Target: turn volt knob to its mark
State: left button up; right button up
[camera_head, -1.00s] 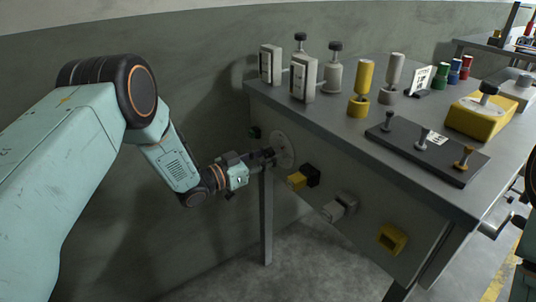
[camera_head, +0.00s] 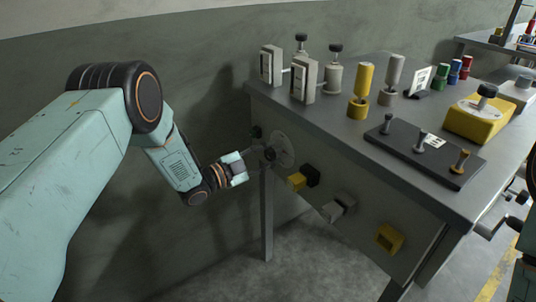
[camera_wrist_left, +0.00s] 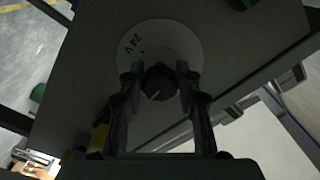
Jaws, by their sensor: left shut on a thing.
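The volt knob (camera_wrist_left: 158,82) is a dark round knob with a pale pointer line, on a pale round dial (camera_wrist_left: 185,42) marked "24 V" in the left wrist view. In the head view the dial (camera_head: 282,149) sits on the front panel of the grey bench, near its left end. My left gripper (camera_wrist_left: 155,80) has a finger on either side of the knob and is shut on it. In the head view my left gripper (camera_head: 262,156) reaches the dial from the left. The pointer line runs obliquely; a small mark shows on the dial near the lettering. My right gripper is not seen.
A yellow-and-black block (camera_head: 298,181), a grey block (camera_head: 338,208) and a yellow socket (camera_head: 391,239) stick out of the panel to the right of the dial. The floor left of the bench is clear.

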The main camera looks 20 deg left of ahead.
pick_arm(q)
jog(key=shift+m, duration=0.4)
jog(key=o, duration=1.2)
jog(key=v, duration=1.2)
jog(key=shift+a, duration=0.1)
